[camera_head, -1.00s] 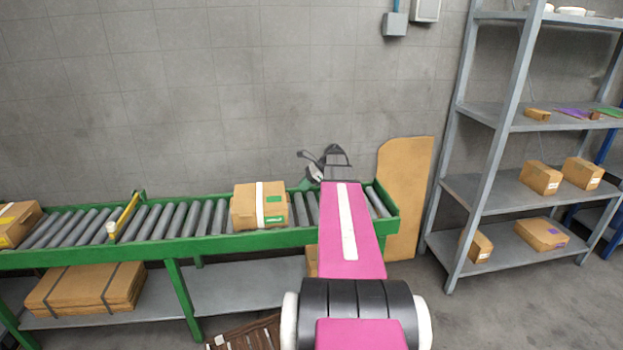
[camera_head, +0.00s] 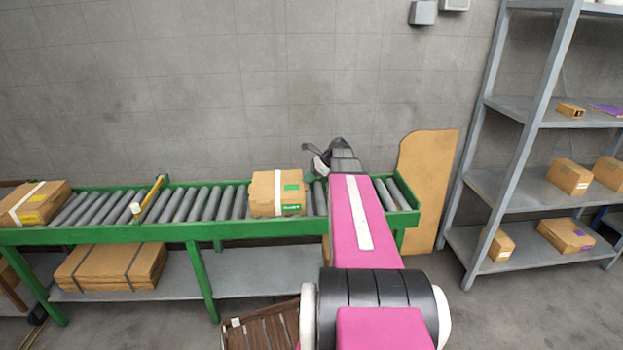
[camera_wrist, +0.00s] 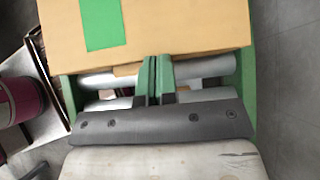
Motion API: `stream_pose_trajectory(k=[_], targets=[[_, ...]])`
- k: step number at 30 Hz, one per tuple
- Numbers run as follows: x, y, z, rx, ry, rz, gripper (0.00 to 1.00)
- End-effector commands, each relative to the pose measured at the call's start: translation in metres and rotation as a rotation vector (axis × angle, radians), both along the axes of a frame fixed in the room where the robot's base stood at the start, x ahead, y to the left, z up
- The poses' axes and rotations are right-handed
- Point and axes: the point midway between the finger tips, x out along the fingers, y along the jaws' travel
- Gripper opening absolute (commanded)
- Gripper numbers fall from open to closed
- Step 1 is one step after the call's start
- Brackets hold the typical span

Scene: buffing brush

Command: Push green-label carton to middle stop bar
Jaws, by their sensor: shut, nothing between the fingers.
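The green-label carton (camera_head: 264,195) is a tan box with white tape and green labels. It sits upright on the roller conveyor (camera_head: 225,234), right of the yellow stop bar (camera_head: 150,198), with bare rollers between them. My gripper (camera_head: 316,165) is at the carton's right side, partly hidden by my arm in the head view. In the wrist view my gripper (camera_wrist: 158,72) is shut and empty, its fingertips at the carton's (camera_wrist: 180,28) near edge. I cannot tell if they touch it.
A second carton (camera_head: 36,203) with a yellow label sits at the conveyor's left end. Flat cartons (camera_head: 108,266) lie on the shelf below. A tan board (camera_head: 428,190) leans on the wall at right, beside a grey rack (camera_head: 520,160) with boxes.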

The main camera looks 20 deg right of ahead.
Motion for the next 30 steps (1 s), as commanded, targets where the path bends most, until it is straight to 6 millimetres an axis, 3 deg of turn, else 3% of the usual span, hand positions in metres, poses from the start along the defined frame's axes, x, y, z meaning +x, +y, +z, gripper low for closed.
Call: stream_pose_trajectory(k=[30], targets=[[0.062, 0.215, 0.000, 0.000, 0.000, 0.004, 0.00]])
